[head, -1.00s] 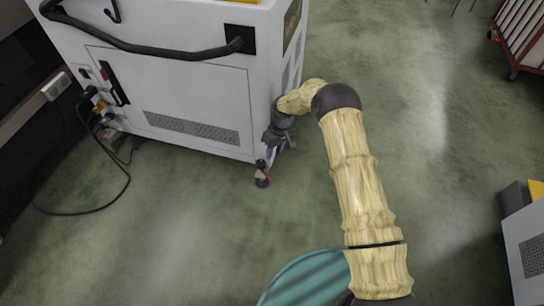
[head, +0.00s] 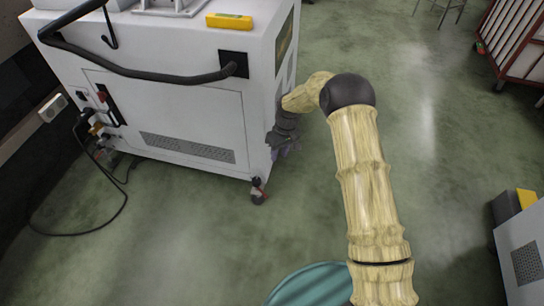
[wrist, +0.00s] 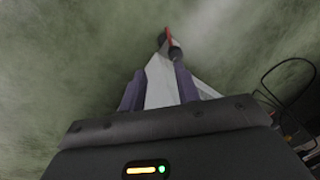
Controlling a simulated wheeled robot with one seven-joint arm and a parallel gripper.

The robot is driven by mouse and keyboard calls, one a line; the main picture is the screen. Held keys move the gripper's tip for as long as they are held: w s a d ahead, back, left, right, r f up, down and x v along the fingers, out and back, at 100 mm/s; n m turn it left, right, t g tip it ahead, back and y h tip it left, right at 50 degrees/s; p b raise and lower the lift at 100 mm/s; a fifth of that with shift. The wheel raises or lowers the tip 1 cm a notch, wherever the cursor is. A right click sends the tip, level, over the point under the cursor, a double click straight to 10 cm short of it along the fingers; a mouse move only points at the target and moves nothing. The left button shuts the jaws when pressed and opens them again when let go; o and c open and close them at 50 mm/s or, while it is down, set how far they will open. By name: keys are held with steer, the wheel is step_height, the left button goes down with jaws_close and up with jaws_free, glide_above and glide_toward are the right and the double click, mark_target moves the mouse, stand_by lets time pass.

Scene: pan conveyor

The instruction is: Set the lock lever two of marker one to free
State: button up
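Marker one is the white cabinet (head: 190,105) at the left in the head view. A dark caster (head: 258,194) with a small red lever (head: 257,182) stands under its near right corner. I take this as lock lever two; no label shows. In the wrist view the red lever (wrist: 167,36) points up in the picture from the dark caster (wrist: 175,52), beyond my fingertips. My gripper (head: 284,150) is beside the cabinet's right side, up and right of the caster in the head view. In the wrist view my gripper (wrist: 159,82) has its purple fingers apart, with nothing held; the white cabinet shows between them.
A black hose (head: 140,74) runs along the cabinet's front. Cables (head: 120,190) lie on the floor at left. A grey machine (head: 525,245) stands at lower right and a red cart (head: 515,40) at upper right. The floor between is clear.

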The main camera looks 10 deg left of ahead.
steer(key=s+d+r+m+t+p, duration=0.15)
steer(key=s+d+r, duration=0.25)
steer(key=d+r, duration=0.45)
steer(key=s+d+r+m+t+p, duration=0.1)
steer(key=s+d+r+m+p, duration=0.4)
steer(key=r, duration=0.7)
steer(key=s+d+r+m+p, duration=0.1)
steer(key=s+d+r, duration=0.4)
steer(key=s, duration=0.2)
steer(key=s+d+r+m+t+h+p, duration=0.1)
steer(key=s+d+r, duration=0.4)
steer(key=s, duration=0.3)
steer(key=shift+d+r, duration=0.25)
steer(key=shift+d, duration=0.3)
steer(key=shift+m, duration=0.25)
